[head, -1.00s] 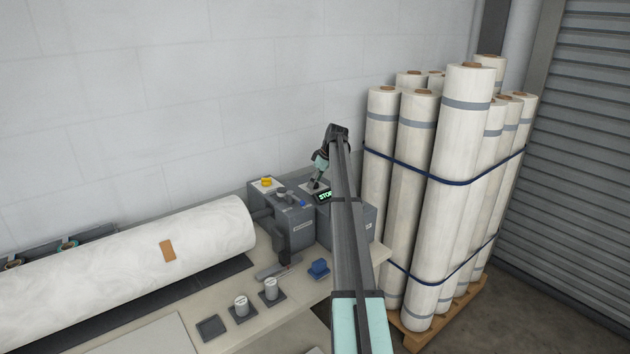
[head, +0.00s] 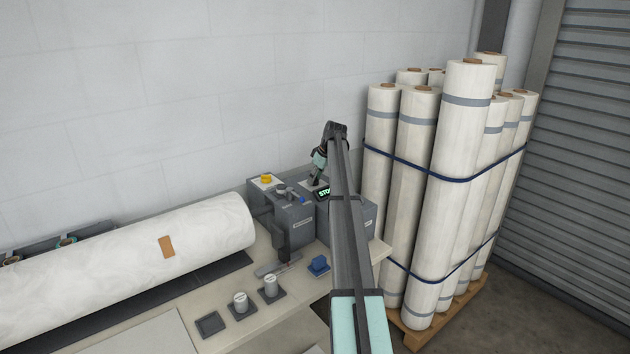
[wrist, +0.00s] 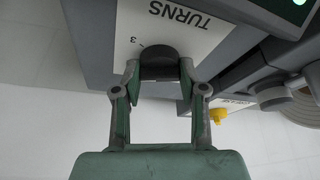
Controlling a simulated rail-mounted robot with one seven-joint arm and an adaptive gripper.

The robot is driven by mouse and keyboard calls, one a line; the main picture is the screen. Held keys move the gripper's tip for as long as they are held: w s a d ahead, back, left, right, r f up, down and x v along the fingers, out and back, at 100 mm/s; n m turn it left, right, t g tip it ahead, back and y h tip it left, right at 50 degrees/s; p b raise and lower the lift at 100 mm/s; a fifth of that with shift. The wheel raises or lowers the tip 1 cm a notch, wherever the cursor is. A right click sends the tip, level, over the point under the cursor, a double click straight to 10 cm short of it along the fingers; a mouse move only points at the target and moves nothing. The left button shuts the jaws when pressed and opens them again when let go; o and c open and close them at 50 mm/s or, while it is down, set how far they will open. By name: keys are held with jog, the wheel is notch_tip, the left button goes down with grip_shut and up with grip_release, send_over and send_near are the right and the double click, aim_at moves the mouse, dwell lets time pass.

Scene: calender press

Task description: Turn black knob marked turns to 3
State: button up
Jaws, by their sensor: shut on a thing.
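The black knob (wrist: 159,62) sits on a white plate marked TURNS (wrist: 180,18) in the wrist view, which appears upside down. A small 3 shows on the plate beside the knob. My gripper (wrist: 159,72) is shut on the knob, one fingertip on each side. The knob's pointer is not visible, so its setting cannot be read. In the head view my gripper (head: 315,180) reaches down to the top of the grey control box (head: 362,222), and the knob itself is hidden there. A green-lit display (head: 323,193) reading STO, partly covered, is just below the gripper.
A large white roll (head: 120,245) lies farther left. Wrapped upright rolls (head: 465,180) stand close on the right. Two grey-white cylinders (head: 241,303) stand on the bench.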

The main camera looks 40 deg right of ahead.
jog(key=m+h+b, duration=0.1)
jog(key=m, duration=0.1)
jog(key=m+b, duration=0.1)
jog(key=m, duration=0.1)
jog(key=shift+s+a+f+h, duration=0.1)
jog(key=shift+a+f+h, duration=0.1)
jog(key=shift+h, duration=0.2)
jog(key=m+h, duration=0.1)
jog(key=m, duration=0.2)
jog(key=m+h+b, duration=0.1)
jog(key=m, duration=0.1)
jog(key=shift+r+m+g+b, duration=0.15)
jog(key=shift+m+g+b, duration=0.15)
jog(key=shift+m, duration=0.1)
jog(key=o, duration=1.1)
jog(key=shift+o, duration=0.2)
jog(key=shift+r, duration=0.15)
jog(key=v, duration=1.1)
jog(key=shift+a+r, duration=0.15)
jog(key=shift+r, duration=0.2)
jog(key=shift+s, duration=0.1)
